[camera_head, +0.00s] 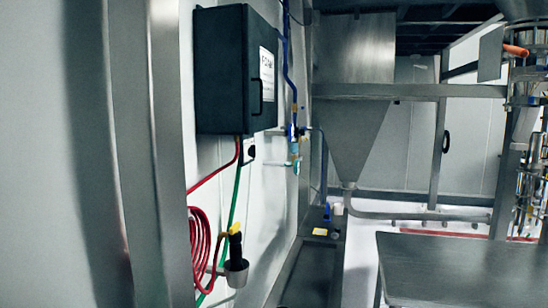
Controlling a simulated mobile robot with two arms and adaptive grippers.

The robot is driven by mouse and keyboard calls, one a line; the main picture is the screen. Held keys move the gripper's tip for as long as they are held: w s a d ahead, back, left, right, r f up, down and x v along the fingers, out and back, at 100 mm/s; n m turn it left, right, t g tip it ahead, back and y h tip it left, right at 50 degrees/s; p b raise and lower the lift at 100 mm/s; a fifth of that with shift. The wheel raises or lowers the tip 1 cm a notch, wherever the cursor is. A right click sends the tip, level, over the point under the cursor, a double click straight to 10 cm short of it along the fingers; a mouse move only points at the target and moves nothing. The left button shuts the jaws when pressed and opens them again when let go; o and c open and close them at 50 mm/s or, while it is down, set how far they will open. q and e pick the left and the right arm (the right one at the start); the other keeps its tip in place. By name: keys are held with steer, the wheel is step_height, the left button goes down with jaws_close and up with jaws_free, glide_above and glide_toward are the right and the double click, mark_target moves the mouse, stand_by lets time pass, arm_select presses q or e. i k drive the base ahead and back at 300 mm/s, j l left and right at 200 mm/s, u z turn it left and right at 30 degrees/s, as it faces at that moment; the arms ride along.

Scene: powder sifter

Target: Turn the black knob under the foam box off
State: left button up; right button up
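A dark box (222,75) with a white label and a black handle is mounted on the wall at the upper left; it appears to be the foam box. Just under it is a small black knob-like part (252,151) close to the wall, too small to tell which way it is turned. A red hose (212,182) and a green hose (235,195) run down from the box. Neither of my grippers is in view.
A blue fitting and pipe (292,132) run down the wall right of the box. A coiled red hose (202,240) hangs beside a metal cup (236,272) holding a black and yellow nozzle. A steel hopper (355,130) stands behind; a steel table (465,265) is at lower right.

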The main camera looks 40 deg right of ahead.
mark_target(252, 150)
steer(key=z, duration=1.2)
steer(key=i+l+u, duration=0.2)
steer(key=i+l, duration=0.3)
steer(key=i, duration=0.15)
